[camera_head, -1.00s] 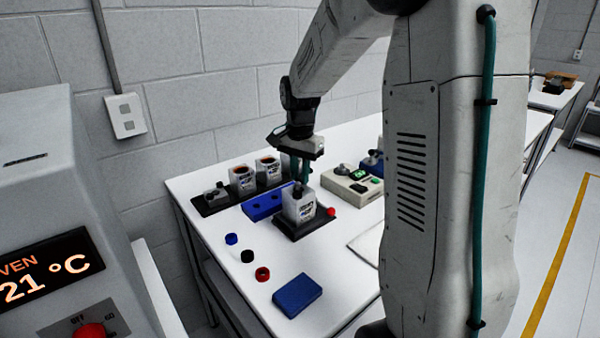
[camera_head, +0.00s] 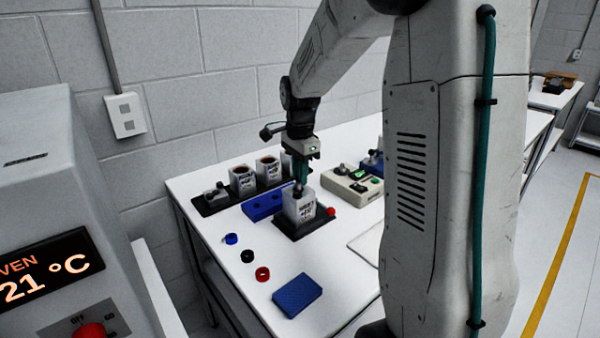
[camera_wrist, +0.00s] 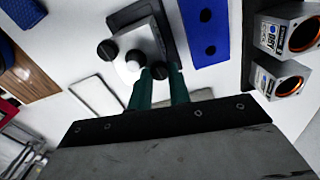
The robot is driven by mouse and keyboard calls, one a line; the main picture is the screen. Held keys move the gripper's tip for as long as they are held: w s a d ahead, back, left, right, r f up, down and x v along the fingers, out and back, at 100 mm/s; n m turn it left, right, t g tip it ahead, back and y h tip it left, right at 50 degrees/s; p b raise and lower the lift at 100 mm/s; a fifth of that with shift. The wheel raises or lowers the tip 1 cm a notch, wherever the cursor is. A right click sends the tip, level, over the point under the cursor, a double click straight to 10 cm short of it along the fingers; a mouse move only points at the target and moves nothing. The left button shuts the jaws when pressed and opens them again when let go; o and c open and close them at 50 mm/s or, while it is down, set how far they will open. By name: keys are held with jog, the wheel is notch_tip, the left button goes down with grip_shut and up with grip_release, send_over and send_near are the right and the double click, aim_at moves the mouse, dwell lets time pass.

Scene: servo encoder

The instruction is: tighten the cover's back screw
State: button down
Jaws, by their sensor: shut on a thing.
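The servo unit (camera_head: 299,207), a pale box with dark print on its side, stands upright in a black fixture (camera_head: 318,222) on the white table. My gripper (camera_head: 299,183) points down onto the top of the unit. In the wrist view its two teal fingers (camera_wrist: 159,74) are shut on a small dark screw head, mostly hidden between the tips. Two other round dark knobs (camera_wrist: 107,50) show on or beside the pale cover (camera_wrist: 140,42). How deep the held screw sits cannot be told.
A black rack (camera_head: 215,207) with printed open-topped cups (camera_head: 242,180) stands behind left. A blue block with holes (camera_head: 263,206) lies beside the fixture. A beige box with green switches (camera_head: 352,184) is at right. Several small rings and a blue box (camera_head: 297,296) lie in front.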

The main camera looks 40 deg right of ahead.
jog(key=shift+w+r, duration=0.1)
jog(key=c, duration=1.3)
grip_release()
notch_tip(320, 180, up, 8)
jog(key=shift+f, duration=0.15)
